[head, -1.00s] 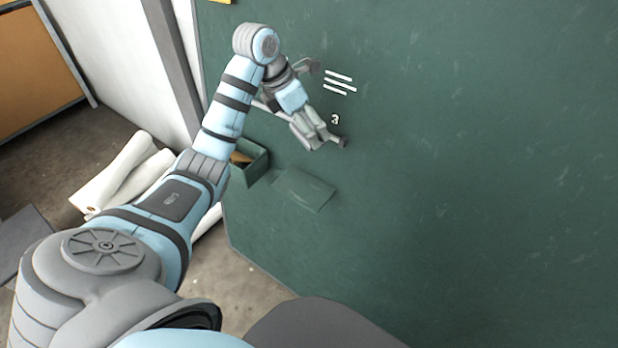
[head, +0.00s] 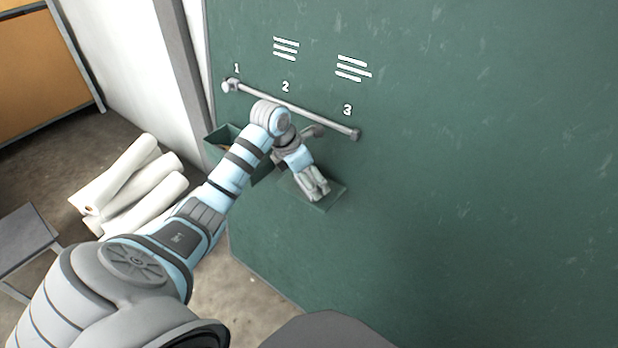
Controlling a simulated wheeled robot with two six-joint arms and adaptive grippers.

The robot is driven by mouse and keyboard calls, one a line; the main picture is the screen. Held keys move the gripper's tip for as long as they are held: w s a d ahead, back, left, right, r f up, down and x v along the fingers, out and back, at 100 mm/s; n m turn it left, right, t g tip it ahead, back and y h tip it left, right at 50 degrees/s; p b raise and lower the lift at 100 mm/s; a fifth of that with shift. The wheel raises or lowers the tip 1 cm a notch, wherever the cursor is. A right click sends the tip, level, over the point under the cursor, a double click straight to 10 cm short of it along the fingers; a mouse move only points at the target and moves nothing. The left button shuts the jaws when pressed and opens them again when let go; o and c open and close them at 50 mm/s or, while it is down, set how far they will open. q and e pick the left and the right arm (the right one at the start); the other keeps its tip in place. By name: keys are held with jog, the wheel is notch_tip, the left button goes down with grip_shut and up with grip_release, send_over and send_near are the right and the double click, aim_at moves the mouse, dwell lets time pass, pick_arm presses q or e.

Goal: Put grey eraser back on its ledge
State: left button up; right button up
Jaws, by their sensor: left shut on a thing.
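My left gripper (head: 320,193) is shut, with its fingers pointing down over the small green ledge (head: 337,192) on the board. The grey eraser cannot be made out apart from the grey fingers, which hide what they hold. The fingertips overlap the ledge in the picture. I cannot tell whether the held thing touches the ledge. The ledge's right and front edges show past the fingers. My right gripper is not in view.
A grey rail (head: 300,111) with labels 1, 2 and 3 runs across the green board (head: 480,180) above the ledge. A green open box (head: 222,137) sits left of my wrist. White rolls (head: 130,190) lie on the floor at left. The board to the right is clear.

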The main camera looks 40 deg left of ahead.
pick_arm(q)
jog(key=o, duration=1)
jog(key=shift+o, duration=0.2)
jog(key=p+v, duration=0.2)
jog(key=v, duration=1)
